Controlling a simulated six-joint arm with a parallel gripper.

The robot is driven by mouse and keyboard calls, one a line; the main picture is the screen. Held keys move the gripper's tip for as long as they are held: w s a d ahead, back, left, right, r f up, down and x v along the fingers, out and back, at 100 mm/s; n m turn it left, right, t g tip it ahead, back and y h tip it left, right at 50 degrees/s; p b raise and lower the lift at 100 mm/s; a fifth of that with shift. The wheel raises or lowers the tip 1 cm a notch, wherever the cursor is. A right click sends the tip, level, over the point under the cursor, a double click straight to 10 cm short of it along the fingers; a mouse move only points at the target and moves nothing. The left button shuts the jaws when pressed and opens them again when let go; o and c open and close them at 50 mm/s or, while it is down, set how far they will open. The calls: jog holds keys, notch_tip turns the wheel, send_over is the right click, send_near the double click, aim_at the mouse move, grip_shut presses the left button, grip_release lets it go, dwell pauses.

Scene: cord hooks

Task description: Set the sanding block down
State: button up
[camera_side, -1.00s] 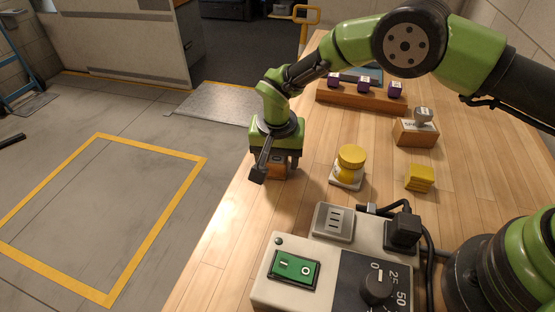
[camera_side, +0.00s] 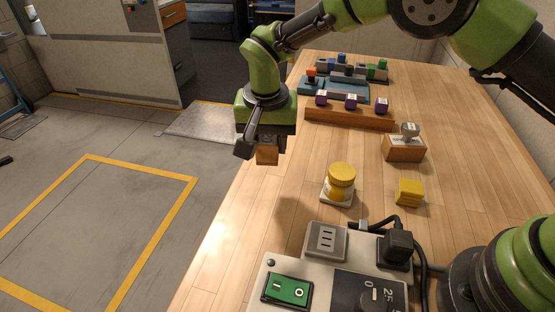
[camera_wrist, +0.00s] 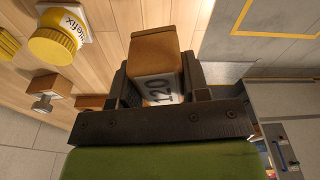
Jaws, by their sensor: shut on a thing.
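The sanding block (camera_side: 267,156) is a small orange-brown block. In the wrist view the sanding block (camera_wrist: 155,47) shows a pale face marked "120". My gripper (camera_side: 267,147) is shut on it, one finger on each side; the gripper also shows in the wrist view (camera_wrist: 158,80). In the side view the block hangs below the fingers, raised off the wooden workbench (camera_side: 240,225) near its left edge. A soft shadow lies on the wood below it.
A stamp on a wooden block (camera_side: 404,146) and a wooden rack with purple pieces (camera_side: 350,117) are farther back. A switch box (camera_side: 325,270) is in front. Bare wood lies between.

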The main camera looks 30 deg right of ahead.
jog(key=w+d+r+m, duration=0.1)
jog(key=w+d+m, duration=0.1)
jog(key=d, duration=1.5)
send_over(333, 154)
jog(key=f, duration=0.4)
jog(key=shift+s+f, duration=0.2)
jog(key=shift+f, duration=0.1)
jog(key=shift+a+f, duration=0.1)
jog(key=shift+f, duration=2.45)
jog(key=o, duration=1)
jog(key=shift+f, duration=0.15)
